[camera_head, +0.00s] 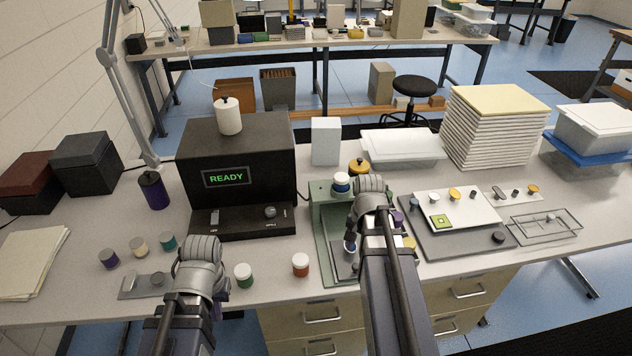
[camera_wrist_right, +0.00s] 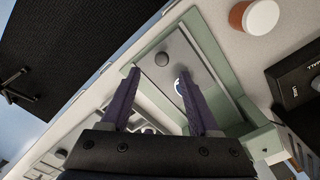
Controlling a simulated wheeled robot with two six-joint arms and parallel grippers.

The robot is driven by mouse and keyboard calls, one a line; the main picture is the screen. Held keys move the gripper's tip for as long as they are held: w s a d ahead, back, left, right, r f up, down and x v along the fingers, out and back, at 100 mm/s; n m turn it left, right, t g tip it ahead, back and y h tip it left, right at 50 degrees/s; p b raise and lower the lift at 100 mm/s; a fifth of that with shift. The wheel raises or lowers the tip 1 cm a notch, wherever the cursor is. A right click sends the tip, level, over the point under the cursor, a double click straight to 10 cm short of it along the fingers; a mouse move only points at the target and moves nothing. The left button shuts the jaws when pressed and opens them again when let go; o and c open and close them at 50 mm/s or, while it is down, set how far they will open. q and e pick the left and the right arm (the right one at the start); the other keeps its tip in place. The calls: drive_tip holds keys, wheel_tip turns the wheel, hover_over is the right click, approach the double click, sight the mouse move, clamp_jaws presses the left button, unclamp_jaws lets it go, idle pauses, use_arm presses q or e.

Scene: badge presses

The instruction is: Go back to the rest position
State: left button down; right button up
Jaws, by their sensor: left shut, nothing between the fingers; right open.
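My left gripper (camera_head: 200,262) is at the table's front left, above a small grey plate (camera_head: 133,287). Its fingers are mostly hidden by my own arm; it is shut and holds nothing. My right gripper (camera_head: 352,240) is at the green press (camera_head: 324,232). The right wrist view shows its two dark fingers (camera_wrist_right: 160,88) spread apart over the press's grey base plate (camera_wrist_right: 200,72), with a grey knob (camera_wrist_right: 162,59) beyond the gap. A small blue and white part (camera_wrist_right: 179,87) is beside the right-hand finger, partly hidden by it.
A black machine (camera_head: 235,160) reading READY stands behind my left arm. Green (camera_head: 244,275) and orange (camera_head: 301,265) jars stand between my arms. A grey tray (camera_head: 430,240) with a white board (camera_head: 470,212) lies right of the press. Bare tabletop (camera_head: 270,290) shows along the front.

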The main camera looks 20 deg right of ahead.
drive_tip(key=s+a+n, duration=0.2)
drive_tip(key=a+n, duration=0.5)
drive_tip(key=a, duration=0.6)
drive_tip(key=s+a+n+h, duration=0.1)
drive_tip(key=s+a+n, duration=0.1)
drive_tip(key=a+n, duration=0.6)
drive_tip(key=a, duration=0.6)
drive_tip(key=shift+s+a, duration=0.25)
drive_tip(key=shift+a, duration=0.05)
